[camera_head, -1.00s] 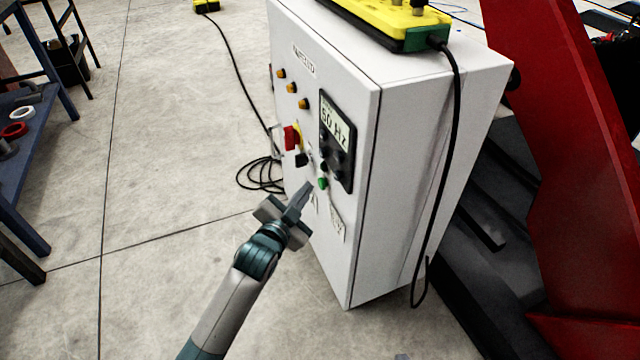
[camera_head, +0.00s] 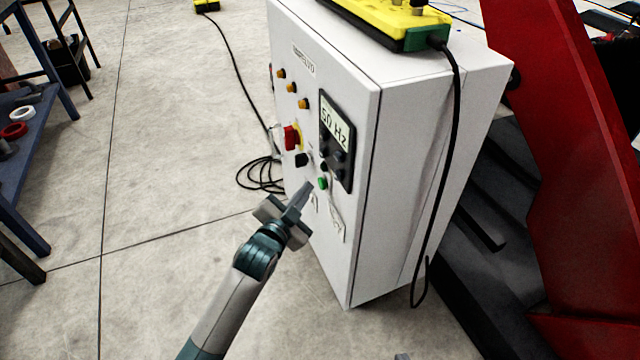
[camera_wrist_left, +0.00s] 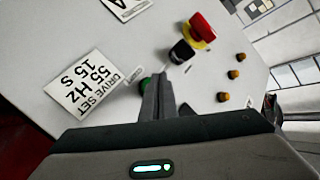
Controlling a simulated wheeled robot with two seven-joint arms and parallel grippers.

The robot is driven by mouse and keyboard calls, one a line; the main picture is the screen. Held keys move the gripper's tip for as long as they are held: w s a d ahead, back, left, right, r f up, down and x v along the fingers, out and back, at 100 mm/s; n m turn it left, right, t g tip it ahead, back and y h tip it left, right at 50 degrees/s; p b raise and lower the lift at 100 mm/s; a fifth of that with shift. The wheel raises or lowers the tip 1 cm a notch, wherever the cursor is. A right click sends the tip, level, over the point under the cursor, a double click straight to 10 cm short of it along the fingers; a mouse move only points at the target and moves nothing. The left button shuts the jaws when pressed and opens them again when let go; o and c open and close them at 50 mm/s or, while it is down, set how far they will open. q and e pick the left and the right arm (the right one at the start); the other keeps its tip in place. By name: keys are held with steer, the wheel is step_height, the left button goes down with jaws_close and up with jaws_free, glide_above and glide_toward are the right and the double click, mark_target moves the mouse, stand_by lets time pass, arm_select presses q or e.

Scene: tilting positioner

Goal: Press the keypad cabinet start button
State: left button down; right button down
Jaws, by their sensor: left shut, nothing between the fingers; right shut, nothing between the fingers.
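The white keypad cabinet (camera_head: 400,170) stands upright on the floor in the head view. My left gripper (camera_head: 307,187) is shut and empty. Its fingertips point at the cabinet front, just left of the green button in the head view. In the left wrist view the shut fingers (camera_wrist_left: 157,82) lie close beside the green button (camera_wrist_left: 144,83), which they partly hide. I cannot tell whether they touch the front. My right gripper is not in view.
A red knob (camera_head: 291,137) on yellow, a black knob (camera_head: 302,160) and orange lamps (camera_head: 291,88) sit on the front. A yellow box (camera_head: 390,22) with a hanging black cable lies on top. A red machine part (camera_head: 560,180) stands at the right.

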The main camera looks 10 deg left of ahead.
stand_by(0.8)
arm_select(q)
steer(key=shift+w+d, duration=0.1)
steer(key=shift+d, duration=0.1)
steer(key=shift+w+d+p, duration=0.15)
steer(key=shift+d+p, duration=0.05)
steer(key=shift+p, duration=0.15)
steer(key=shift+w+d, duration=0.25)
steer(key=shift+d, duration=0.1)
stand_by(0.8)
steer(key=shift+s+a+p, duration=0.1)
steer(key=shift+a+p, duration=0.05)
steer(key=shift+p, duration=0.2)
steer(key=shift+s+a+p, duration=0.4)
steer(key=shift+a+p, duration=0.05)
steer(key=shift+a, duration=0.1)
